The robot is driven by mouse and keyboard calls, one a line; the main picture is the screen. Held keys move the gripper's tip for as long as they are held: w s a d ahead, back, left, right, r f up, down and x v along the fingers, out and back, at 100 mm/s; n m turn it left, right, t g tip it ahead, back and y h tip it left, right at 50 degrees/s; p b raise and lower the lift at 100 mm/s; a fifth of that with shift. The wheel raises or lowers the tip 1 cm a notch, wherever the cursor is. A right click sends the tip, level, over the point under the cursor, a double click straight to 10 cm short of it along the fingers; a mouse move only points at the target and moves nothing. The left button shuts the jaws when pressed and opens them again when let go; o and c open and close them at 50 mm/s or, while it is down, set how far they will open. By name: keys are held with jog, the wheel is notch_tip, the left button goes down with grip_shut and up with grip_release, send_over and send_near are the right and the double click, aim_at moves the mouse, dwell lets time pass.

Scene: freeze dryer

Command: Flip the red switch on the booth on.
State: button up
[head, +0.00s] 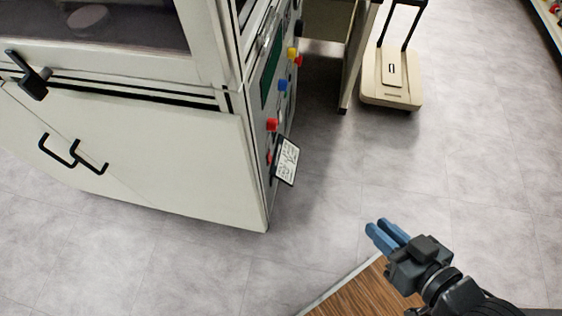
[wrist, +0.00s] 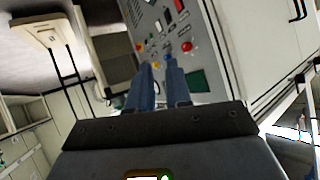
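The booth (head: 160,150) is the white cabinet at left in the head view, with a control panel (head: 274,75) on its right side. A small red part (head: 268,158), which looks like the red switch, sits low on the panel beside a hanging printed card (head: 287,160), partly hidden. In the wrist view a red part (wrist: 179,5) shows near the top edge. Its on or off state cannot be told. My gripper (head: 380,229) has blue fingers a little apart, with nothing between them. It is right of and apart from the booth; its fingers (wrist: 158,68) point towards the panel.
A beige cart (head: 392,90) stands behind on the right. A wood-topped surface (head: 350,295) lies below my gripper. Floor between gripper and booth is clear.

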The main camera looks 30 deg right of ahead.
jog(key=w+f+m+g+b, duration=0.1)
jog(key=f, duration=0.3)
jog(key=w+d+f+m+y, duration=0.1)
jog(key=w+f, duration=0.1)
jog(key=f, duration=0.3)
jog(key=w+f+m+g+b, duration=0.1)
jog(key=w+f, duration=0.1)
jog(key=f, duration=0.3)
jog(key=shift+w+d+g+y+b, duration=0.25)
jog(key=shift+d+g+y+b, duration=0.05)
jog(key=shift+d, duration=0.05)
grip_shut()
jog(key=w+d+f+m+y+b, duration=0.3)
jog(key=w+f+y+b, duration=0.15)
jog(key=w+f, duration=0.5)
jog(key=w+d+r+y+b, duration=0.1)
jog(key=w+d+r+y, duration=0.3)
jog(key=w, duration=0.4)
jog(key=shift+r+n, duration=0.3)
jog(key=shift+r, duration=0.5)
jog(key=shift+w+y, duration=0.1)
jog(key=shift+y, duration=0.15)
